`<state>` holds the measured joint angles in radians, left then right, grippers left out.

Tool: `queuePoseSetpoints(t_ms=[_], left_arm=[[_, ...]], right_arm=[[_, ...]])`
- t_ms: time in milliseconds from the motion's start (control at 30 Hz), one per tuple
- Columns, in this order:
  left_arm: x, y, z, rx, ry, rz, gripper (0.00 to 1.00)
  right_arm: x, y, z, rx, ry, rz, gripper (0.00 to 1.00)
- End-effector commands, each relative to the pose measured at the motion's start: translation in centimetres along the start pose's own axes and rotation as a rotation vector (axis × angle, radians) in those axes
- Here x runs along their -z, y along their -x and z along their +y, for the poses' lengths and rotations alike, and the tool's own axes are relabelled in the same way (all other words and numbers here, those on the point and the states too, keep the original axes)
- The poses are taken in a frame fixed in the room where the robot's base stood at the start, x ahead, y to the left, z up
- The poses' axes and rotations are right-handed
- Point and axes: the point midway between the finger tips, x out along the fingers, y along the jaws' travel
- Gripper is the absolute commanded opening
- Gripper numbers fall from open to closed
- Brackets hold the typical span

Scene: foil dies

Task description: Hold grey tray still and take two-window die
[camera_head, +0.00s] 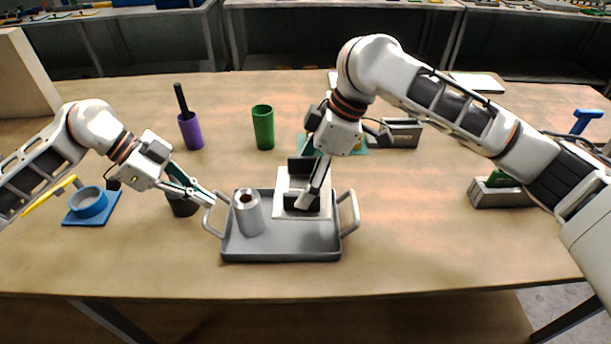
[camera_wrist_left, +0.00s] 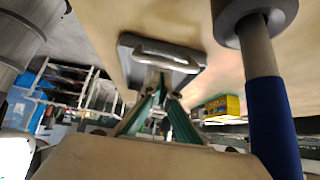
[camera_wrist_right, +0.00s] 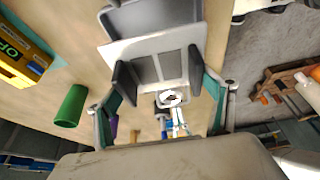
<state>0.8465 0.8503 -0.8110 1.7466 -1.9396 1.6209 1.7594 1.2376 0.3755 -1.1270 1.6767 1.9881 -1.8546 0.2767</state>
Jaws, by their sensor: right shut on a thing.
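The grey tray (camera_head: 283,255) stands on the table near its front edge, with a looped handle at each end. My left gripper (camera_head: 210,199) is at its left handle, fingertips drawn close together on the bar; the handle also shows in the left wrist view (camera_wrist_left: 166,57). The two-window die (camera_head: 287,186) is a pale plate with dark upright blocks, at the tray's right half. The right wrist view shows its two dark windows (camera_wrist_right: 158,68). My right gripper (camera_wrist_right: 162,85) is shut on the die's dark blocks. Whether the die touches the tray is unclear.
A metal cylinder (camera_head: 248,214) stands in the tray's left half. A dark cup (camera_head: 182,205) is close to my left gripper. A purple cup (camera_head: 190,132) and a green cup (camera_head: 263,128) stand behind. A grey holder (camera_head: 498,193) is at right. The table's front right is clear.

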Motion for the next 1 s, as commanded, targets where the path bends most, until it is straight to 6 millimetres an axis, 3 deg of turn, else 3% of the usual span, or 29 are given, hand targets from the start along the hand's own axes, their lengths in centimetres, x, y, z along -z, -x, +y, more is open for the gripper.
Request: queuePoseSetpoints(t_ms=[500,1000], left_arm=[[2.7,3.1,0.0,0.0,-0.001,0.002,0.0],[4.0,4.7,0.0,0.0,-0.001,0.001,0.0]], right_arm=[[1.5,3.4,0.0,-0.001,0.001,0.002,0.48],[1.7,4.0,0.0,0.001,0.0,0.002,0.48]])
